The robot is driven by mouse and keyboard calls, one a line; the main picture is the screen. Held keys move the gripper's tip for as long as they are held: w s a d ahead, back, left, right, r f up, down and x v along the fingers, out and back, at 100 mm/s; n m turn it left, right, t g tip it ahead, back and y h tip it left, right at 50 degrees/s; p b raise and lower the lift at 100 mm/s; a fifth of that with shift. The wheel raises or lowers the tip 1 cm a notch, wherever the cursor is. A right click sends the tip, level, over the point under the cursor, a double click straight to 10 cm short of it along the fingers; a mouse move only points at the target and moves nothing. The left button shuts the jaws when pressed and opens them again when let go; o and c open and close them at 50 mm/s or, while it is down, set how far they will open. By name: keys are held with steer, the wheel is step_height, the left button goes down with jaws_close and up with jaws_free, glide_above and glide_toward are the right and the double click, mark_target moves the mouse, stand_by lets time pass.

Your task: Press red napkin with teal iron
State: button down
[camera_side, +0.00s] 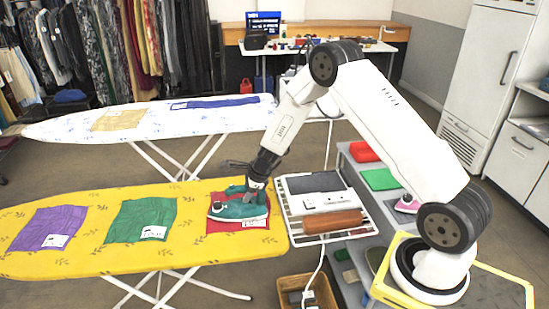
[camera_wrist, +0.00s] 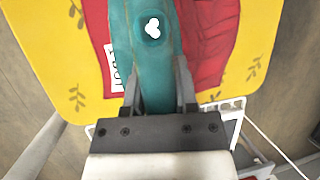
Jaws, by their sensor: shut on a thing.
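The teal iron (camera_side: 240,207) stands over the red napkin (camera_side: 262,221) at the right end of the yellow ironing board (camera_side: 60,262). My gripper (camera_side: 258,182) is shut on the iron's handle from above. In the wrist view the teal iron (camera_wrist: 150,50) runs up between my gripper's fingers (camera_wrist: 158,92), with a white mark on top. The red napkin (camera_wrist: 210,45) shows on both sides of it, with a white label (camera_wrist: 114,68) at the left. The iron's sole looks to be on the cloth, but the wrist view hides the contact.
A green napkin (camera_side: 140,220) and a purple napkin (camera_side: 48,228) lie further left on the yellow board. A white rack (camera_side: 330,229) with a brown roll (camera_side: 332,221) stands close to the right. A white-covered board (camera_side: 150,118) is behind. A cord (camera_side: 318,268) hangs by a basket.

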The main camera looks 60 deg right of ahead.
steer(key=shift+s+d, duration=1.2)
steer(key=shift+w+d, duration=1.8)
steer(key=shift+w, duration=0.25)
steer(key=shift+w+a, duration=4.4)
steer(key=shift+a, duration=0.15)
steer(key=shift+w+d, duration=1.9)
steer(key=shift+d, duration=0.1)
steer(key=shift+s+d, duration=4.5)
steer(key=shift+s, duration=0.1)
step_height(320, 180, up, 8)
steer(key=shift+r, duration=0.2)
steer(key=shift+w, duration=0.1)
